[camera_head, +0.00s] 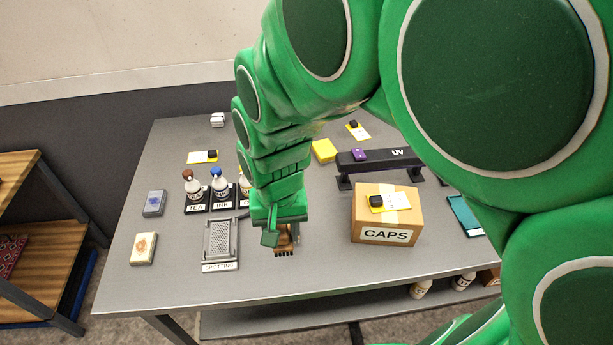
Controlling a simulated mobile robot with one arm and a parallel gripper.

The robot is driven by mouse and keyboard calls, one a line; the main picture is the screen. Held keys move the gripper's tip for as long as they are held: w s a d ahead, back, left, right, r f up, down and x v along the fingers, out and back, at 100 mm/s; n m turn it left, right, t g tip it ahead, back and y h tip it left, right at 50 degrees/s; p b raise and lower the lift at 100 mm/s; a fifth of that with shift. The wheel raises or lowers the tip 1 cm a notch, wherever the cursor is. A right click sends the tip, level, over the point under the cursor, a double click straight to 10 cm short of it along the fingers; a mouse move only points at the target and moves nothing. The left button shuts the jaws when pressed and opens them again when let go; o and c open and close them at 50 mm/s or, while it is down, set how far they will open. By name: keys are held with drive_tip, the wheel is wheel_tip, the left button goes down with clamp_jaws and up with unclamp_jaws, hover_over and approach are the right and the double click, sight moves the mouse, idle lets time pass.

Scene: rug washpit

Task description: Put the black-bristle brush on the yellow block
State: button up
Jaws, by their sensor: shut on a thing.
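My gripper (280,226) is low over the front middle of the grey table, pointing down. It is shut on a brown wooden brush (290,238) with dark bristles at its lower edge; the fingers hide part of the brush. I cannot tell whether the bristles touch the table. The yellow block (323,150) lies farther back on the table, just right of my arm and left of the black UV bar. Its visible top is bare.
A CAPS box (386,236) stands right of my gripper, with a yellow card and black item on top. The UV bar (384,162) is behind it. A spotting tray (221,243) and labelled bottles (220,187) are left. The front table strip is clear.

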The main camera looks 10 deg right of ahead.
drive_tip(key=w+d+r, duration=0.1)
drive_tip(key=w+d, duration=0.2)
drive_tip(key=w, duration=0.4)
drive_tip(key=w+d+r, duration=0.1)
drive_tip(key=w+d, duration=0.1)
drive_tip(key=w, duration=0.5)
hover_over(325, 148)
wheel_tip(325, 148, down, 9)
drive_tip(key=shift+s+r, duration=0.15)
drive_tip(key=shift+w+f, duration=0.3)
drive_tip(key=shift+f, duration=1.6)
drive_tip(key=shift+f, duration=0.1)
drive_tip(key=o, duration=1.1)
